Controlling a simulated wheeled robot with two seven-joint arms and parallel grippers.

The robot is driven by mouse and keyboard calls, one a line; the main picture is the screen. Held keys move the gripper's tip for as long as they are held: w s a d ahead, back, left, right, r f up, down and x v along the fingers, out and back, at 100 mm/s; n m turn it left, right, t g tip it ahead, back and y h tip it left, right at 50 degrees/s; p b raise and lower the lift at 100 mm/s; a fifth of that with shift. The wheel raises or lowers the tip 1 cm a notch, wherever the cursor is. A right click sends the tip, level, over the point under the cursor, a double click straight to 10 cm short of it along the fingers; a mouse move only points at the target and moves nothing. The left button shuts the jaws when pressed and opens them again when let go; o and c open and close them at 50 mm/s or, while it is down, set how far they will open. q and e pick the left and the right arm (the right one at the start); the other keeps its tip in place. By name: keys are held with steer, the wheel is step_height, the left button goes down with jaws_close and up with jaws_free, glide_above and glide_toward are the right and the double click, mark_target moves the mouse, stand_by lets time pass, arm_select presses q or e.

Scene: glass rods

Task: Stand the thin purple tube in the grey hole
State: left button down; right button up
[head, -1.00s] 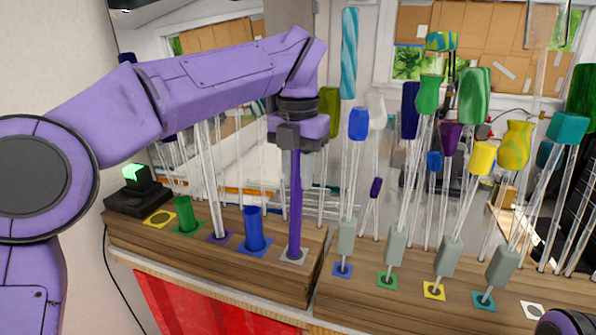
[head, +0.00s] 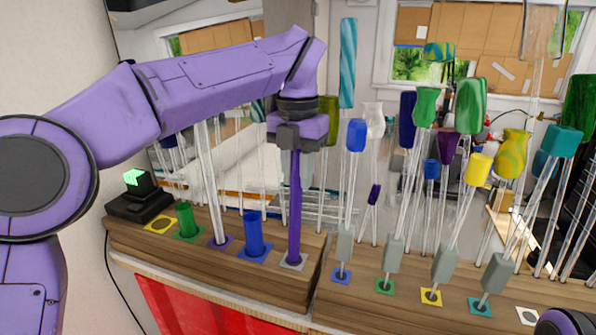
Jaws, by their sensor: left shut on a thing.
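The thin purple tube (head: 294,215) stands upright at the right end of the left wooden block (head: 190,262). Its lower end is at the grey-framed hole (head: 293,261), and it appears to be in it. My left gripper (head: 292,152) is shut on the upper part of the tube, pointing down. The tube's top is hidden by the gripper. My right gripper is not in view.
A blue tube (head: 253,236) and a green tube (head: 186,222) stand in the same block, left of the purple tube. The yellow-framed hole (head: 159,225) is empty. Several glass rods with coloured ends stand behind and to the right. A black box with a green light (head: 137,195) sits at the far left.

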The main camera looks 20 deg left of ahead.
mark_target(298, 159)
arm_select(q)
steer(key=shift+d+f, duration=0.1)
steer(key=shift+f, duration=0.05)
stand_by(0.6)
steer(key=shift+f+b, duration=0.95)
steer(key=shift+f, duration=0.15)
steer(key=c, duration=1.2)
jaws_free()
step_height(298, 159, up, 6)
steer(key=p, duration=0.5)
steer(key=shift+f, duration=0.25)
steer(key=shift+r, duration=2.75)
